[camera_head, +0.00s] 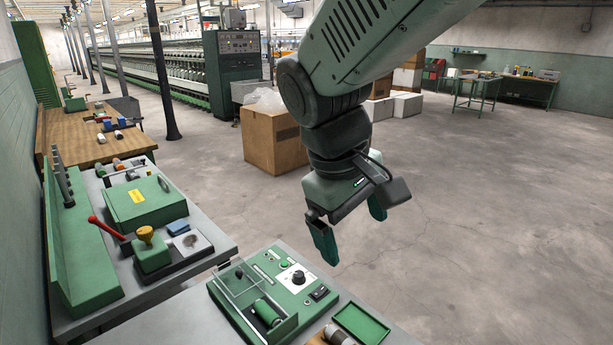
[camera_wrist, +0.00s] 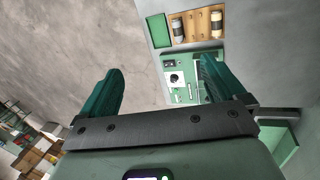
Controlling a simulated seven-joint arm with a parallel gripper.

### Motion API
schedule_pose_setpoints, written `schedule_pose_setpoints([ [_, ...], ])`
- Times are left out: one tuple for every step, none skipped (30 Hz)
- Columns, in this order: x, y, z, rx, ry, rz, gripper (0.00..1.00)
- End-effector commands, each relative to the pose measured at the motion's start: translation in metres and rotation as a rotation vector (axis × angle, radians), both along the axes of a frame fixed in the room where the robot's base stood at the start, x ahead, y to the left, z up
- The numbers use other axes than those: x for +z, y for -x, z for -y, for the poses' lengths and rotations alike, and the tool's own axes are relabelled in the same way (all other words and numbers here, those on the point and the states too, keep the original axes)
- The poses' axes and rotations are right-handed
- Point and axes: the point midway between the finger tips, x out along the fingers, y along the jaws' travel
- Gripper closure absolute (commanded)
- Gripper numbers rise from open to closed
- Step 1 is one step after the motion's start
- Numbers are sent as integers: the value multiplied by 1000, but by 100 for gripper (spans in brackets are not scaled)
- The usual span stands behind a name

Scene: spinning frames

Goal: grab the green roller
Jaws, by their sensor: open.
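The green roller (camera_head: 266,312) lies in the left part of a green bench device (camera_head: 305,296), by a clear panel (camera_head: 238,283). My gripper (camera_head: 353,232) is open and empty, above and beyond the device, over the floor side of the bench. In the wrist view my gripper (camera_wrist: 160,66) has its two teal fingers spread wide. The device (camera_wrist: 176,62) shows there between the fingers, partly behind the right one. I cannot make out the green roller in the wrist view; the right finger may hide it.
A shallow green tray (camera_head: 361,322) and a wooden holder with spools (camera_wrist: 198,24) stand beside the device. To the left are a green box (camera_head: 145,203) and a press with a red lever (camera_head: 108,229). A cardboard box (camera_head: 272,140) stands on the floor. The floor at right is clear.

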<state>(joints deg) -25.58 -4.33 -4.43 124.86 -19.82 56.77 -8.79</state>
Motion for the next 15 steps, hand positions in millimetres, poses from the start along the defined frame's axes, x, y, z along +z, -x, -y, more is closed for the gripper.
schedule_pose_setpoints([
  [-15, -13, -15, 74, 58, -42, 3],
  [-22, -19, -22, 117, 94, -61, 3],
  [-33, -28, -33, 174, 142, -87, 3],
  [-41, -34, -41, 218, 180, -106, 3],
  [-50, -39, -49, 261, 216, -124, 3],
  [-62, -47, -60, 319, 267, -145, 3],
  [-71, -51, -69, 363, 304, -161, 3],
  [-81, -55, -78, 407, 345, -178, 3],
  [-94, -61, -90, 467, 398, -197, 3],
  [-105, -64, -100, 512, 438, -211, 3],
  [-115, -67, -109, 557, 478, -222, 3],
  [-130, -70, -122, 615, 534, -240, 3],
  [-141, -72, -131, 661, 578, -252, 3],
  [-152, -73, -141, 706, 621, -261, 3],
  [-168, -74, -153, 767, 679, -274, 3],
])
